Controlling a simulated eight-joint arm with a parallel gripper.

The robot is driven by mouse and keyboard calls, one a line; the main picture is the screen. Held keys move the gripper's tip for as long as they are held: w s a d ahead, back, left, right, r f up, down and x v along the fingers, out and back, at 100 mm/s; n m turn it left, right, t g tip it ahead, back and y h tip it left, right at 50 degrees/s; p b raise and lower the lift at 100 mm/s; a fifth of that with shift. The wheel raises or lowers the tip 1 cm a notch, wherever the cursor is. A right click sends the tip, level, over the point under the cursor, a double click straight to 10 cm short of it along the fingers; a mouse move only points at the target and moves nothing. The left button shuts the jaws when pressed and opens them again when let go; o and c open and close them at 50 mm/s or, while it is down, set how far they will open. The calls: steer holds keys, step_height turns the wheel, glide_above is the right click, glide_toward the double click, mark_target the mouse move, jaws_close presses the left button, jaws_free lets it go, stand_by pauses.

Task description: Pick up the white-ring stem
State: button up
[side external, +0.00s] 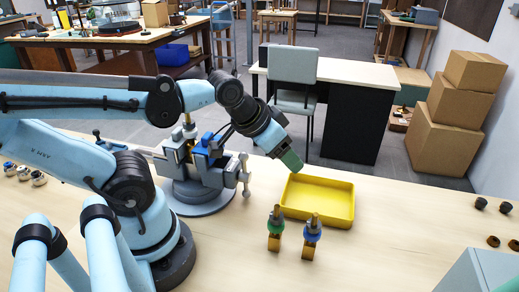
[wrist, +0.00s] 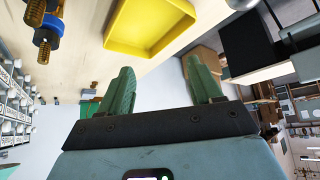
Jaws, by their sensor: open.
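Two stems stand upright in small brown blocks on the table in the side external view. One is the green-ring stem (side external: 276,218); the other is the blue-ring stem (side external: 312,230). I cannot make out a white ring on any stem. A brass rod (side external: 188,120) stands up at the vise, with no ring colour I can tell. My gripper (side external: 291,160) is above the table behind the yellow tray, apart from both stems. In the wrist view its green fingers (wrist: 163,88) are spread with nothing between them. The blue-ring stem (wrist: 46,35) shows there at upper left.
The empty yellow tray (side external: 318,217) lies behind the stems. A grey and blue vise (side external: 205,165) on a round base stands left of it. Small dark parts (side external: 480,203) lie at the right. The table between tray and those parts is clear.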

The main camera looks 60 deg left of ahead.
steer(key=n+g, duration=0.7)
steer(key=n, duration=1.5)
glide_toward(189, 122)
steer(key=shift+w+a+f, duration=0.15)
steer(key=shift+w, duration=0.05)
steer(key=shift+f+n, duration=0.25)
steer(key=shift+n, duration=0.05)
steer(key=shift+s+a+f, duration=0.1)
steer(key=shift+a+f, duration=0.05)
steer(key=shift+f, duration=5.6)
jaws_close()
